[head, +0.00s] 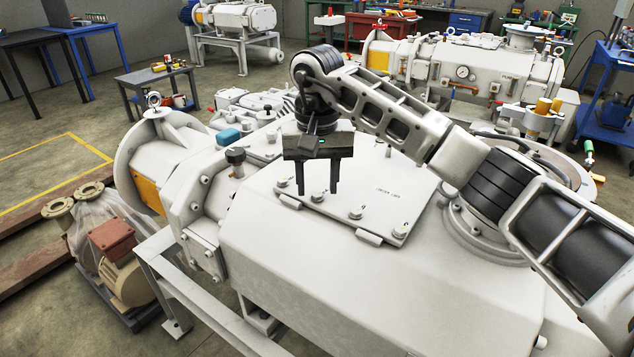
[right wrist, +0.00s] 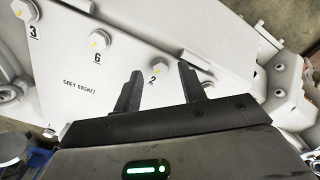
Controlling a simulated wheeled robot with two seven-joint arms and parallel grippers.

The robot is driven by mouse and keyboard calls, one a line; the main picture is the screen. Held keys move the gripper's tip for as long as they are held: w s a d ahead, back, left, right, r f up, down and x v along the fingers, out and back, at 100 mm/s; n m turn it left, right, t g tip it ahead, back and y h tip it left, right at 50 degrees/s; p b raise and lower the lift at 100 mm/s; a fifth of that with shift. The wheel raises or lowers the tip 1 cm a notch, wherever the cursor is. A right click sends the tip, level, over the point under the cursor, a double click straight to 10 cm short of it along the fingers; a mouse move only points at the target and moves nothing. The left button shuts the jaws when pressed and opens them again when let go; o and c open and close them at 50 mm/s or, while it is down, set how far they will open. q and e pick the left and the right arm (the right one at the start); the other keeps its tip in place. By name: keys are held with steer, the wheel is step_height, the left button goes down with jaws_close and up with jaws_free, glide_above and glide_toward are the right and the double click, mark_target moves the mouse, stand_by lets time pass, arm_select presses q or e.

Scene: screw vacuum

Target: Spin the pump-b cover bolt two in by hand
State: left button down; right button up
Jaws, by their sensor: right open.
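The pump's pale cover plate (head: 375,180) lies on the large white housing, with several round-headed bolts along its edge. Bolt 2 (right wrist: 160,68) shows in the right wrist view beside the printed "2", and its head lies between my fingertips in that picture. In the head view a cover bolt (head: 317,197) sits just between and below the fingertips. My right gripper (head: 317,191) is open, fingers pointing down; it also shows in the right wrist view (right wrist: 160,70). I cannot tell whether the fingers are around the bolt head or above it. My left gripper is not in view.
Bolt 6 (right wrist: 99,40), bolt 3 (right wrist: 22,9) and another bolt (right wrist: 208,88) stand near bolt 2. "GREY GASKET" is printed on the plate. A teal block (head: 228,137) and a dark knob (head: 236,160) stand on the housing left of the gripper.

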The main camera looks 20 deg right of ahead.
steer(key=shift+f, duration=0.4)
jaws_close()
